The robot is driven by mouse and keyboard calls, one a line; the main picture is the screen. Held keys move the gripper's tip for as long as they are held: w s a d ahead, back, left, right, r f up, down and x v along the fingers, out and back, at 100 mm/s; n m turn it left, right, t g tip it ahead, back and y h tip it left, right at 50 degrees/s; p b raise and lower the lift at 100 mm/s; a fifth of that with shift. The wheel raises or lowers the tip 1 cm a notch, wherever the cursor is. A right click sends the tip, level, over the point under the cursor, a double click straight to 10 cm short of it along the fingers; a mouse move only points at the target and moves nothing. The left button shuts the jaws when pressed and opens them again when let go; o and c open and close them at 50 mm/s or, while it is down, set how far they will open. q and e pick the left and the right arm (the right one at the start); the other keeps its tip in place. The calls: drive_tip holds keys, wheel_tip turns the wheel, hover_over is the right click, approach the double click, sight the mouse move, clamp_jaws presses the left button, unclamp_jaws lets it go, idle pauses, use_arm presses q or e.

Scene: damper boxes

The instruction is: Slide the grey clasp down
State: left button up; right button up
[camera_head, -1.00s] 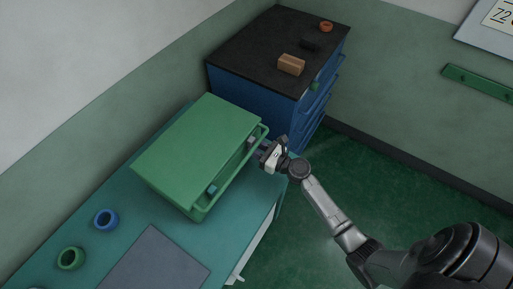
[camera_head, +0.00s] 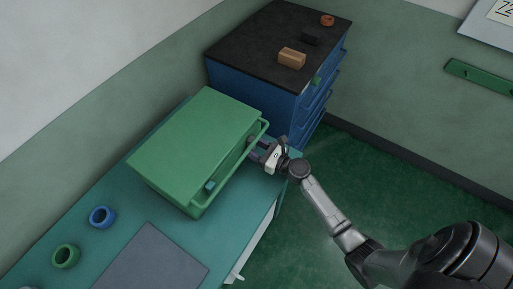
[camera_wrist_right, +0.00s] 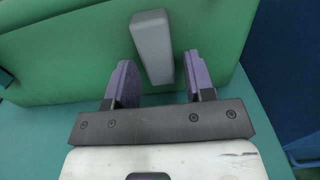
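A green box (camera_head: 200,135) with a closed lid stands on the teal bench, with a handle bar along its front. The grey clasp (camera_wrist_right: 153,47) is an upright grey block on the box front. In the head view it is mostly hidden by my right gripper. A blue clasp (camera_head: 210,185) sits near the other end of the same front. My right gripper (camera_head: 257,148) is at the box front by the grey clasp. In the right wrist view its purple fingers (camera_wrist_right: 162,80) are apart, with the clasp just beyond and between them. I cannot tell any contact. My left gripper is not in view.
A blue ring (camera_head: 101,216), a green ring (camera_head: 66,256) and a grey mat (camera_head: 150,262) lie on the bench (camera_head: 115,190). Behind is a blue drawer cabinet (camera_head: 250,85) with a brown block (camera_head: 292,57) on its black top. Open floor lies right.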

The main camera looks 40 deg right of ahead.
drive_tip(key=shift+o, duration=0.4)
drive_tip(key=shift+r, duration=0.1)
drive_tip(key=v, duration=1.2)
drive_tip(key=shift+s, duration=0.1)
drive_tip(key=shift+v, duration=0.8)
